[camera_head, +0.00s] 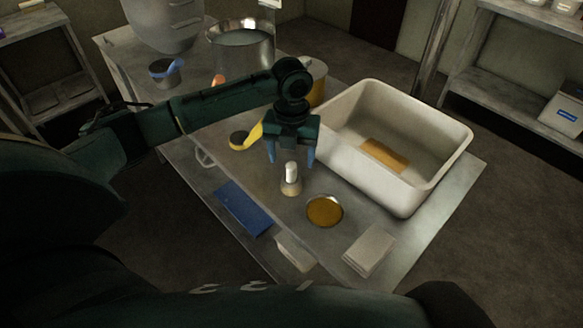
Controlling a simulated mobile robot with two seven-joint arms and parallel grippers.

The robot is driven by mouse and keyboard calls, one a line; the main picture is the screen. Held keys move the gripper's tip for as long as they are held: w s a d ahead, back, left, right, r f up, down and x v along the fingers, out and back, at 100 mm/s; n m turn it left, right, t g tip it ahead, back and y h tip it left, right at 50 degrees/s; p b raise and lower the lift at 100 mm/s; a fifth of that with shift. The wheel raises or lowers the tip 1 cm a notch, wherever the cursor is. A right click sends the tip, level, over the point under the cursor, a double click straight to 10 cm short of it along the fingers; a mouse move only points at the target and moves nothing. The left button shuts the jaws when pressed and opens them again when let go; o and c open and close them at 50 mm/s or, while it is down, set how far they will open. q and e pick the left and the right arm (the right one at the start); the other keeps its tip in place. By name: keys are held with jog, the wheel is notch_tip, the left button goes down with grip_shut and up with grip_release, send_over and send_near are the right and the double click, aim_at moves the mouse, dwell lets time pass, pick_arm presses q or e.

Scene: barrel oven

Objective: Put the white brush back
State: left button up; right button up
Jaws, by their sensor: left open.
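A small upright object with a white top and a tan lower part, which looks like the white brush (291,183), stands on the grey metal table (440,192). My left gripper (291,161) points down just above it. Its two fingers are apart, one to each side of the white top, and nothing is clearly held. Whether a finger touches the brush I cannot tell. My right gripper is out of view.
A large white tub (447,160) holding a tan block (384,154) stands right of the gripper. Nearby are a round amber dish (325,211), a blue flat piece (243,207), a pale block (370,250) and a yellow-handled tool (250,136). A metal pot (241,48) stands behind.

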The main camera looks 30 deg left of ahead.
pick_arm(q)
notch_tip(320, 180, up, 5)
jog(key=shift+r, duration=0.15)
dwell(0.5)
